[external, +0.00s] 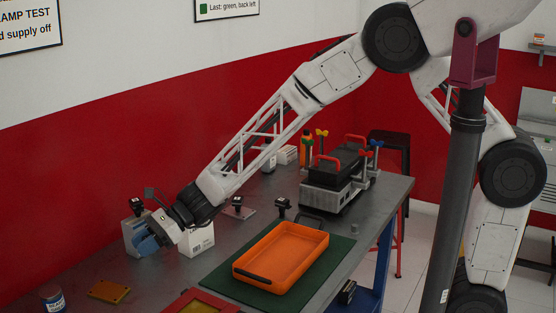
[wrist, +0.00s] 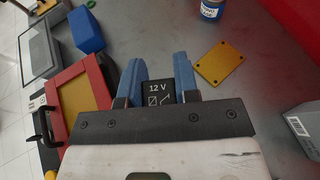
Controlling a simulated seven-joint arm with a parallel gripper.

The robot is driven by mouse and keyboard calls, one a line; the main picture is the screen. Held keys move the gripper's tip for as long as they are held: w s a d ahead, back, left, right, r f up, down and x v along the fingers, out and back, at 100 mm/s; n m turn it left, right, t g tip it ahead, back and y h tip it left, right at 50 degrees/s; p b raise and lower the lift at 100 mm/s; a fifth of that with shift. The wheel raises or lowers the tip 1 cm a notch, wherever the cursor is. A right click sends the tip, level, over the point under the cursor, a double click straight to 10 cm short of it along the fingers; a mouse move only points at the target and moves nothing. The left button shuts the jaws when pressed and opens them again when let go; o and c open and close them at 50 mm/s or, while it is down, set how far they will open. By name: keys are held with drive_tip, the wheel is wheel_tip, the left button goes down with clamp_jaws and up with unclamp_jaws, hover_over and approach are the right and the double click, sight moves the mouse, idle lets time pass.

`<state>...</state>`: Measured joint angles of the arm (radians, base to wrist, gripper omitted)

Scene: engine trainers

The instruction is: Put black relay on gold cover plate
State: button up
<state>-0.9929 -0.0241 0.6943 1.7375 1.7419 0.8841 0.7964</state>
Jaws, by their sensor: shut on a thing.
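The black relay (wrist: 159,90), marked "12 V", is between the blue fingers of my gripper (wrist: 158,72) in the wrist view. My gripper is shut on it. In the external view my gripper (external: 147,244) is at the left, above the bench, and I cannot make out the relay there. The gold cover plate (external: 109,291) lies flat on the bench at lower left, with a bare top. It also shows in the wrist view (wrist: 220,63), to the right of and beyond the fingertips. The relay is apart from the plate.
A blue can (external: 53,299) stands left of the plate. A white box (external: 197,239) is close beside my gripper. An orange tray (external: 281,256) rests on a green mat (external: 222,283). A red-framed panel (wrist: 78,88) and blue box (wrist: 88,32) lie left in the wrist view.

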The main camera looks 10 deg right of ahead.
wheel_tip(320, 180, down, 10)
drive_tip(key=shift+f, duration=0.15)
idle(0.4)
hover_over(103, 292)
drive_tip(key=shift+s+d+f, duration=0.1)
drive_tip(key=shift+d+f, duration=0.3)
drive_tip(key=shift+f, duration=0.3)
drive_tip(key=shift+a, duration=0.1)
drive_tip(key=shift+a, duration=0.2)
drive_tip(key=shift+a+f, duration=0.1)
drive_tip(key=shift+f, duration=1.7)
drive_tip(key=shift+f, duration=0.1)
